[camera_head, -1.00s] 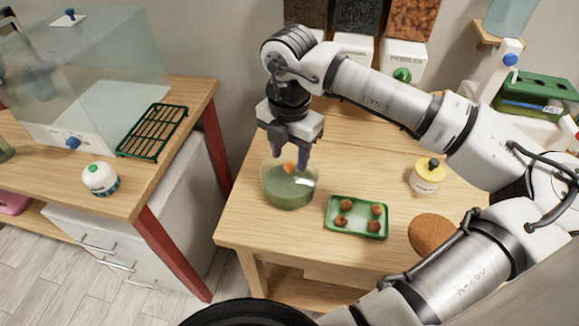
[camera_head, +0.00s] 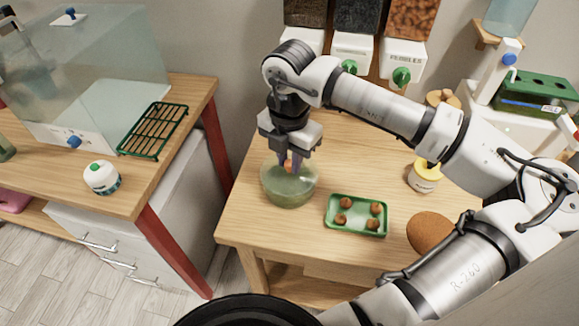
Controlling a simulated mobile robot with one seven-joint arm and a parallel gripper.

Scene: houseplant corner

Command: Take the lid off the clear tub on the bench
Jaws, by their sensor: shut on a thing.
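The clear, round tub (camera_head: 289,190) stands on the wooden bench near its left edge, with something greenish showing through its wall. An orange knob (camera_head: 288,163) shows at the top centre of the tub, between my fingers; the lid itself is see-through and its rim is hard to pick out. My gripper (camera_head: 291,164) points straight down over the tub, its purple-grey fingers shut on the knob. I cannot tell whether the lid still touches the tub's rim.
A green tray (camera_head: 341,227) with several brown balls sits right of the tub on the bench (camera_head: 255,222). A yellow-lidded jar (camera_head: 424,181) and a brown rounded thing (camera_head: 430,232) stand further right. Dispensers (camera_head: 352,55) hang behind.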

